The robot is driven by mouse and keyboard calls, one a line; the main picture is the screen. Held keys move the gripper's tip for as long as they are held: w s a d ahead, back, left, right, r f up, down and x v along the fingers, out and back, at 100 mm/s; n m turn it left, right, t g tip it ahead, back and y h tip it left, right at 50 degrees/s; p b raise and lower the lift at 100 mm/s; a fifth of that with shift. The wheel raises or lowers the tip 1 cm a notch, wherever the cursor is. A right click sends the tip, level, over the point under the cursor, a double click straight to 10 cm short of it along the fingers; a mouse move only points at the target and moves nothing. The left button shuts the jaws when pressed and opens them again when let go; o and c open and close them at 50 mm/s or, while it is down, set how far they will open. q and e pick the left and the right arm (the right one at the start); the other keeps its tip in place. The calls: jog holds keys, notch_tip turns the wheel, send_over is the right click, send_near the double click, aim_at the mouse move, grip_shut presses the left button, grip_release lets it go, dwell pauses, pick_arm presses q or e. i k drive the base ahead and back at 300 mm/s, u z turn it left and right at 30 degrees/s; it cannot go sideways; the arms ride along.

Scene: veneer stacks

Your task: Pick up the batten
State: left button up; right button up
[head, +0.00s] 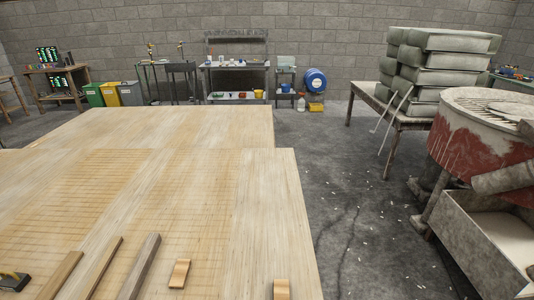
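Three long wooden strips that look like battens lie side by side, slightly apart, at the near left of the pale wooden surface (200,215). The left batten (63,275) is brown, and its near end is cut off by the picture edge. The middle batten (103,266) is also brown. The right batten (139,267) is greyer and reaches a little farther back. I cannot tell which one the task names. Neither of my grippers shows in the head view.
A small wooden block (180,273) and another block (281,289) lie near the front edge. A black tool with a yellowish handle (14,281) is at far left. Beyond the right edge are concrete floor, a rusty red drum (470,145) and stacked grey slabs (440,60).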

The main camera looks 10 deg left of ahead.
aim_at(88, 293)
jog(key=u, duration=3.2)
jog(key=i, duration=0.6)
jog(key=z, duration=1.55)
